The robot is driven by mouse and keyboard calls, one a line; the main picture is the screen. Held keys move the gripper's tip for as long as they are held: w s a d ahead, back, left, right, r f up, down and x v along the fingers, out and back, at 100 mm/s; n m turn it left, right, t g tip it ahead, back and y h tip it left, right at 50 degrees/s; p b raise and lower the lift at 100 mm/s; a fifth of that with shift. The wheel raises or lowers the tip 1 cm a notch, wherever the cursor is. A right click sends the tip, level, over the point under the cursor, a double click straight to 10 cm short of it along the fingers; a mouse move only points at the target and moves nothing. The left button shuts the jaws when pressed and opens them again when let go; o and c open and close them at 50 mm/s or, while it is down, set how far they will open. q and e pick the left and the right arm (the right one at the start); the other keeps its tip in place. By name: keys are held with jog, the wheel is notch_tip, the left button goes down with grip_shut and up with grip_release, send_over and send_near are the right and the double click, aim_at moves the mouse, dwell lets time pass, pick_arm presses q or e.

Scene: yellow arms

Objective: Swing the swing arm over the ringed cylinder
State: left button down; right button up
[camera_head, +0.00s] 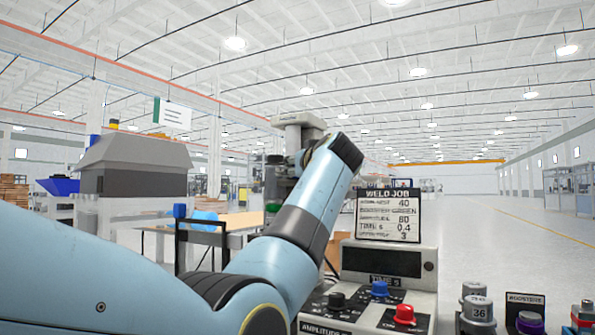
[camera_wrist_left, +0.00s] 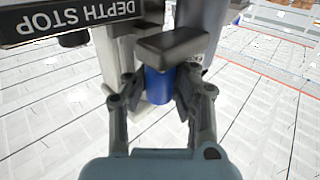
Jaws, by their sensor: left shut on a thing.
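My left gripper (camera_wrist_left: 160,84) is shut on a blue cylindrical grip (camera_wrist_left: 159,86) below a dark grey block (camera_wrist_left: 172,44). I cannot tell for certain whether these belong to the swing arm. In the head view my light blue left arm reaches up to a grey machine head (camera_head: 299,121), and its wrist hides the fingers and the grip. A dark upright part with a green band (camera_head: 272,205) stands left of the wrist. At the lower right are a grey cylinder marked 36 (camera_head: 478,308) and a purple-ringed cylinder (camera_head: 530,321). My right gripper is not in view.
A control box (camera_head: 388,262) with black, blue and red knobs stands right of my arm, with a weld job sign (camera_head: 388,215) above it. A boosters label (camera_head: 525,305) stands by the cylinders. A depth stop label (camera_wrist_left: 90,14) crosses the wrist view's upper left.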

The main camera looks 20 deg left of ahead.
pick_arm(q)
jog(key=c, duration=1.1)
grip_release()
jog(key=shift+w+d+f, duration=0.1)
jog(key=shift+d, duration=0.25)
jog(key=shift+o, duration=0.2)
jog(key=shift+a, duration=0.1)
jog(key=shift+r, duration=0.3)
notch_tip(320, 180, up, 10)
jog(key=shift+f, duration=0.25)
jog(key=shift+f, duration=0.15)
